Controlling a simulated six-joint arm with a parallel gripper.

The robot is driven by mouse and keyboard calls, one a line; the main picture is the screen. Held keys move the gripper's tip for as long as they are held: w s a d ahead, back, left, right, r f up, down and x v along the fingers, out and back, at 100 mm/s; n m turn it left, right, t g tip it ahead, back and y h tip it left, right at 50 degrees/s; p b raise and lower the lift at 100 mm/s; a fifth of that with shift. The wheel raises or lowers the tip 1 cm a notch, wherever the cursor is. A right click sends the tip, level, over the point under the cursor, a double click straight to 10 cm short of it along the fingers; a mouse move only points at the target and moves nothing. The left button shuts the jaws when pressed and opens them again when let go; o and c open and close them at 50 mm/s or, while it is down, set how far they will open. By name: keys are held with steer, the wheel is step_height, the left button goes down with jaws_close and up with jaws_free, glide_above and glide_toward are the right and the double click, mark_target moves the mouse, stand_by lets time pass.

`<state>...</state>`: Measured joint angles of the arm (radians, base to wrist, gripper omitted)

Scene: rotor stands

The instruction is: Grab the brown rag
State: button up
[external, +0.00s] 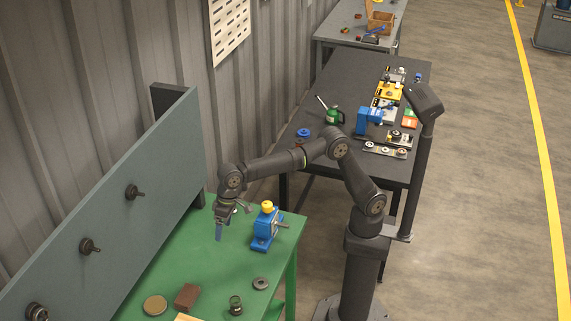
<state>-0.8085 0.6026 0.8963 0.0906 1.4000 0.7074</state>
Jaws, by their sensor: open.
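A brown, block-shaped item (186,296), which looks like the folded brown rag, lies on the green table (178,250) near the bottom of the external view. My gripper (220,230) points down over the far part of the green table, well beyond the brown item and apart from it. The gripper is open. Its fingers look small and bluish here, and the gap between them is hard to make out.
A blue vise-like device (265,230) with a yellow top stands right of my gripper. A tan disc (155,305), a small dark-green jar (235,305) and a grey ring (260,283) lie around the brown item. A grey-green panel (110,215) borders the table's left side.

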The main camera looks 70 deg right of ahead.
steer(key=m, duration=0.1)
steer(key=m+g+y, duration=0.1)
steer(key=m+y, duration=0.1)
steer(key=m, duration=1.6)
glide_above(192, 287)
steer(key=d, duration=0.4)
steer(key=f, duration=2)
steer(key=shift+w+a+f, duration=0.2)
steer(key=shift+w+f, duration=0.1)
steer(key=shift+f, duration=0.05)
steer(key=shift+s+x, duration=0.15)
steer(key=shift+x, duration=1.4)
steer(key=shift+s+x, duration=0.1)
steer(key=shift+x, duration=1.5)
steer(key=shift+a+r, duration=0.1)
steer(key=shift+a, duration=0.05)
steer(key=c, duration=1.1)
steer(key=shift+r, duration=0.1)
